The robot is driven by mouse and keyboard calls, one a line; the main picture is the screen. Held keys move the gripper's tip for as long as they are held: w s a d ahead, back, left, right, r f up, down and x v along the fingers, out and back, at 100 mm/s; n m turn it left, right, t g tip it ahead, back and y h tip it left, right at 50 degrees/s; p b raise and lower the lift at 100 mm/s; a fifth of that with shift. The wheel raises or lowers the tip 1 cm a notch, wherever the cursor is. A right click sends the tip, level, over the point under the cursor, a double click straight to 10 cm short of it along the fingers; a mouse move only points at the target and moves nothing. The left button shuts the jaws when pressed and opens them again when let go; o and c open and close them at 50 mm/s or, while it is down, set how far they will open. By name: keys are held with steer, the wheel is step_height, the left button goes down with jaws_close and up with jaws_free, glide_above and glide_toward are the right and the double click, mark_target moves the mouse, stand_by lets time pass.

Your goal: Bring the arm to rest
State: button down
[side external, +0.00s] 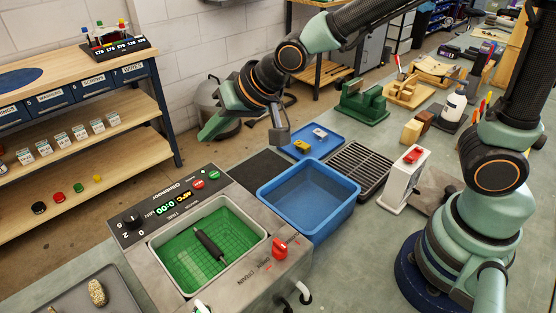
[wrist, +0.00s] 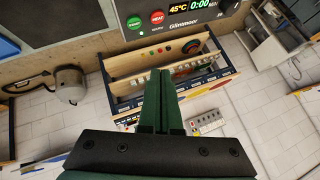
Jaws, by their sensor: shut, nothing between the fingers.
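My gripper (side external: 210,130) hangs in the air at the upper middle of the side external view, above and behind the ultrasonic cleaner. Its green fingers point down and left. In the wrist view the gripper (wrist: 160,72) shows its two green fingers lying together, with nothing between them. The arm reaches across from its base at the right.
The cleaner (side external: 133,241) holds a green-lined basin with a dark tool inside. A blue tub (side external: 335,216), black rack (side external: 360,170) and white box with a red switch (side external: 401,180) stand to its right. A wooden shelf unit (side external: 95,144) is at left.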

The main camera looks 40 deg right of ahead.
steer(key=s+d+r+n+g+h, duration=0.1)
steer(key=s+d+r+h, duration=0.1)
steer(key=s+d, duration=0.4)
steer(key=s+d+r+n+g+h, duration=0.1)
steer(key=s+d+r, duration=0.1)
steer(key=s+d, duration=0.5)
steer(key=d, duration=0.6)
steer(key=shift+d+r+h, duration=0.15)
steer(key=shift+d+h, duration=0.25)
